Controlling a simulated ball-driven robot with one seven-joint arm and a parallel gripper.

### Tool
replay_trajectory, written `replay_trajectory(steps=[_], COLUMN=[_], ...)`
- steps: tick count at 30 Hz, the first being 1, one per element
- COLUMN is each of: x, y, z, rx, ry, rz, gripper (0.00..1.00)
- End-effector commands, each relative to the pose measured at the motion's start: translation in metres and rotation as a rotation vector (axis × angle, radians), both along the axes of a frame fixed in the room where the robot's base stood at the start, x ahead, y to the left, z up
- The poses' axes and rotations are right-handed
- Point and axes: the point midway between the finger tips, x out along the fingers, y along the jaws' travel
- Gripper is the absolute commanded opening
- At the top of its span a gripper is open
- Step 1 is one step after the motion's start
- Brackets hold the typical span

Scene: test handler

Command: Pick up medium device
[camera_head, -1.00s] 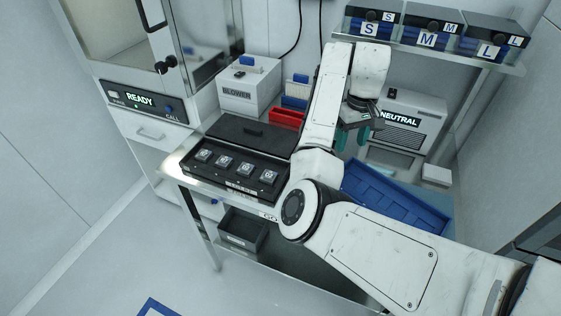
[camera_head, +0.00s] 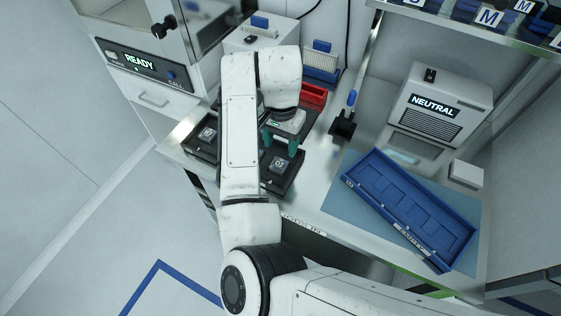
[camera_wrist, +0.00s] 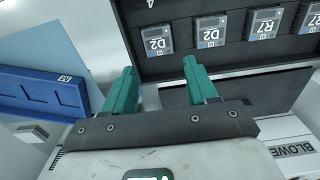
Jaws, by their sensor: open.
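Several small square devices sit in a black tray; in the wrist view they read D2 (camera_wrist: 157,42), D2 (camera_wrist: 209,32), R7 (camera_wrist: 264,27) and R7. Which is the medium one I cannot tell. In the head view one device (camera_head: 281,164) shows right of my arm and another (camera_head: 207,133) left of it; my arm hides the middle of the black tray (camera_head: 195,152). My gripper (camera_head: 280,143), with teal fingers, is open and empty above the tray. In the wrist view its fingertips (camera_wrist: 158,66) point toward the near D2 device, apart from it.
A red bin (camera_head: 313,95) and black fixture (camera_head: 342,125) stand near my gripper.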

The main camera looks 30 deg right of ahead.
Motion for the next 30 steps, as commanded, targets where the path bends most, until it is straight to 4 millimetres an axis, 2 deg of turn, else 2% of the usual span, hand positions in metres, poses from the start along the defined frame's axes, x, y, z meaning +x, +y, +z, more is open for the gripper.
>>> replay_trajectory(steps=[8,15,18,26,30], x=[-0.001,-0.001,-0.001,-0.001,-0.001], y=[0.0,-0.001,-0.001,-0.001,-0.001], z=[-0.021,-0.056,-0.064,-0.068,-0.068], rx=[0.0,0.0,-0.001,0.001,0.001], ry=[0.002,0.002,0.001,0.001,0.001], rz=[0.0,0.003,0.002,0.001,0.001], gripper=[0.57,0.57,0.57,0.57,0.45])
